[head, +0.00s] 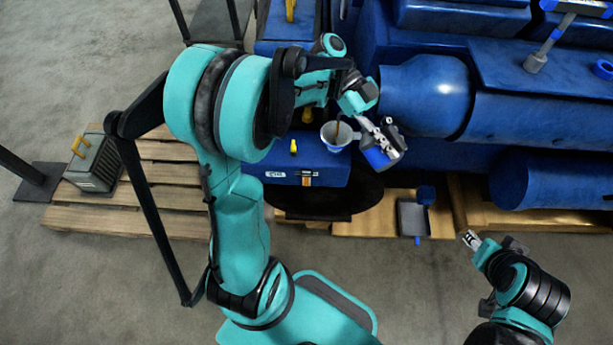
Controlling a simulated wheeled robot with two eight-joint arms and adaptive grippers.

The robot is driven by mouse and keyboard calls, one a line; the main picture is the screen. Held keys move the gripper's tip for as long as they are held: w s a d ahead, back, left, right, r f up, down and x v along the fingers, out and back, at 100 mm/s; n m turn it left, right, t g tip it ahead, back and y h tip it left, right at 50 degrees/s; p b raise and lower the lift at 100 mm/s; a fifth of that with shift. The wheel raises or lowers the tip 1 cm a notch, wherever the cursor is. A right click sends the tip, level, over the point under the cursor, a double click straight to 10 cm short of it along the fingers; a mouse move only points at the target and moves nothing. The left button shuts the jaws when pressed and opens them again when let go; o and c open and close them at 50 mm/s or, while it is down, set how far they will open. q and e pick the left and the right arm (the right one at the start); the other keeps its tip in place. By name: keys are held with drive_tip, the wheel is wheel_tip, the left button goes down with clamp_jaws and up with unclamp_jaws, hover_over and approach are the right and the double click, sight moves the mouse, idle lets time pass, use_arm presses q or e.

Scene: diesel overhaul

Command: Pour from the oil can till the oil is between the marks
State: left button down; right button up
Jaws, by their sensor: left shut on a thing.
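My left gripper (381,136) is shut on the oil can (376,158), a small blue container with pale metal parts. It holds the can tilted beside a pale funnel (329,143) with a blue lower part, which stands on the blue engine housing. A brown streak shows at the funnel's mouth; I cannot tell whether it is flowing oil. A small orange and pale patch (308,179) is on the housing front below; no oil level or marks can be made out. My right gripper (470,240) is at the lower right, away from the can; its fingers are too small to judge.
The big blue engine (430,95) fills the upper right. A yellow-handled piece (293,147) stands left of the funnel. A grey dustpan-like tray (412,218) lies below the engine. A grey case (95,163) sits on a wooden pallet (130,215) at left. The floor in front is clear.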

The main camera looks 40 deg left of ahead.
use_arm(q)
drive_tip(key=shift+b, duration=0.4)
drive_tip(key=shift+a+r, duration=0.1)
drive_tip(key=shift+r, duration=0.05)
use_arm(e)
drive_tip(key=shift+f, duration=0.4)
use_arm(q)
drive_tip(key=shift+w, duration=0.1)
use_arm(e)
drive_tip(key=shift+a+f, duration=0.1)
idle(0.4)
use_arm(q)
drive_tip(key=shift+h, duration=0.3)
drive_tip(key=shift+a+r, duration=0.1)
drive_tip(key=shift+a, duration=0.2)
drive_tip(key=shift+d, duration=0.25)
use_arm(e)
drive_tip(key=shift+s+a+f, duration=0.15)
drive_tip(key=shift+s+a, duration=0.1)
drive_tip(key=shift+a, duration=0.45)
